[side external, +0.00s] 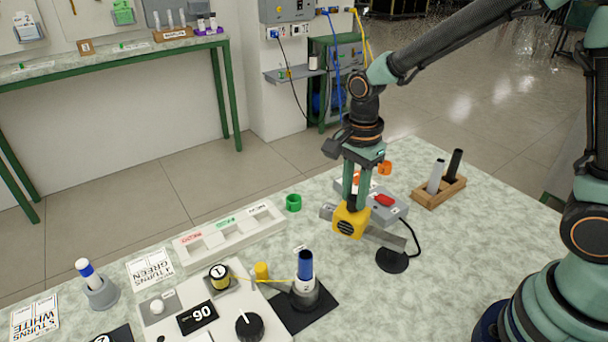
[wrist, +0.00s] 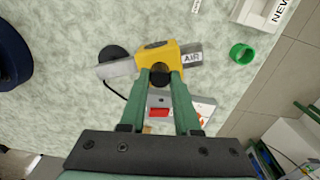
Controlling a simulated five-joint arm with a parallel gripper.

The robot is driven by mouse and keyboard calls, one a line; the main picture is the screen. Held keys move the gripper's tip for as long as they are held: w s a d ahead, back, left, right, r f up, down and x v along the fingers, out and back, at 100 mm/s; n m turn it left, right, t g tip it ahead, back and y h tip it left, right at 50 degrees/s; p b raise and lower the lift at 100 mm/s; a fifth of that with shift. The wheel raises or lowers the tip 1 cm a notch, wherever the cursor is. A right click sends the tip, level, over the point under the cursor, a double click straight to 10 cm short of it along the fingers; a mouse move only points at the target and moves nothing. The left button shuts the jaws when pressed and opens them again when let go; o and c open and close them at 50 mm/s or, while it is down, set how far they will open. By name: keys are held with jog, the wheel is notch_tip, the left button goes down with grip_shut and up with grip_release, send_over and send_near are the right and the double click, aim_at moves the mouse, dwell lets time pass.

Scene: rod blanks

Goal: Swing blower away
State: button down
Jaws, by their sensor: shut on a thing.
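The blower has a yellow body (side external: 350,223) on a grey bar above a round black base (side external: 392,262). In the wrist view the yellow body (wrist: 152,55) sits mid-picture, with a grey end marked AIR to its right. My gripper (side external: 353,196) points down from above, its two green fingers shut on the dark knob on top of the blower. The knob (wrist: 160,76) shows between the fingertips in the wrist view. A blue rod (side external: 305,266) stands upright in a dark holder, left of and nearer than the blower, apart from it.
A grey box with a red switch (side external: 384,200) stands behind the blower, with a black cable. A wooden rack (side external: 438,192) holds a white and a black rod at right. A green ring (side external: 293,202), a white tray (side external: 230,232) and a control panel (side external: 215,305) lie left.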

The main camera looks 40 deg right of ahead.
jog(key=shift+w+d+r+m, duration=0.1)
jog(key=shift+w+d+m, duration=0.05)
jog(key=shift+d+m, duration=0.2)
dwell(0.3)
jog(key=c, duration=0.6)
grip_release()
notch_tip(320, 180, up, 12)
